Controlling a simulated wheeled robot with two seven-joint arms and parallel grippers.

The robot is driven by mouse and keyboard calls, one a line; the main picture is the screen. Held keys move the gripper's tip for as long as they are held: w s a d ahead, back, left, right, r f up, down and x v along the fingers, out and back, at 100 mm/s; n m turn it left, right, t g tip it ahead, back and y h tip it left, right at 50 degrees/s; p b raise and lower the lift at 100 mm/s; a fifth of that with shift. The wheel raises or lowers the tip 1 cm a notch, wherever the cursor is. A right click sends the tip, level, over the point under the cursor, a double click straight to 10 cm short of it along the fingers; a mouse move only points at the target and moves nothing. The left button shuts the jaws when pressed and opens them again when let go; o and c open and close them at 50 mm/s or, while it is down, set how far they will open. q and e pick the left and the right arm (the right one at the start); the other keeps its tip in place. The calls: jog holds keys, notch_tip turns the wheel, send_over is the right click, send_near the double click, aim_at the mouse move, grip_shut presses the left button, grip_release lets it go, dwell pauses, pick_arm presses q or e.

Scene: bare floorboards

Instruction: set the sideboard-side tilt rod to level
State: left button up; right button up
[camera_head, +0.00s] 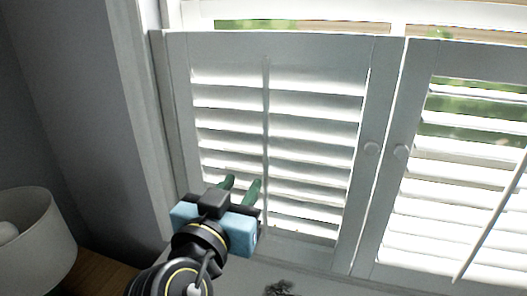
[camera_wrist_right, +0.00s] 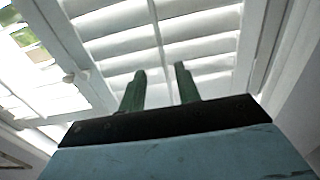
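The tilt rod (camera_head: 266,120) on the left shutter panel, the side nearer the wooden surface with the lamp, is a thin upright white bar in front of that panel's louvres (camera_head: 315,133). The louvres look tilted, with bright gaps between them. My right gripper (camera_head: 241,185) is open, its two green fingers near the rod's lower part. In the right wrist view, the rod (camera_wrist_right: 157,35) runs down the picture between the fingers (camera_wrist_right: 160,80); I cannot tell whether they reach around it or touch it. My left gripper is not in view.
The right shutter panel has its own slanted tilt rod (camera_head: 492,222). Small round knobs (camera_head: 371,148) sit on the meeting stiles. A white lampshade (camera_head: 35,240) stands by a wooden surface (camera_head: 95,276) at lower left. A small dark object (camera_head: 279,288) lies below the shutters.

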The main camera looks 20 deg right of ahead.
aim_at(265, 150)
jog(key=p+x, duration=0.3)
jog(key=x, duration=1)
jog(key=shift+w+d, duration=0.1)
grip_shut()
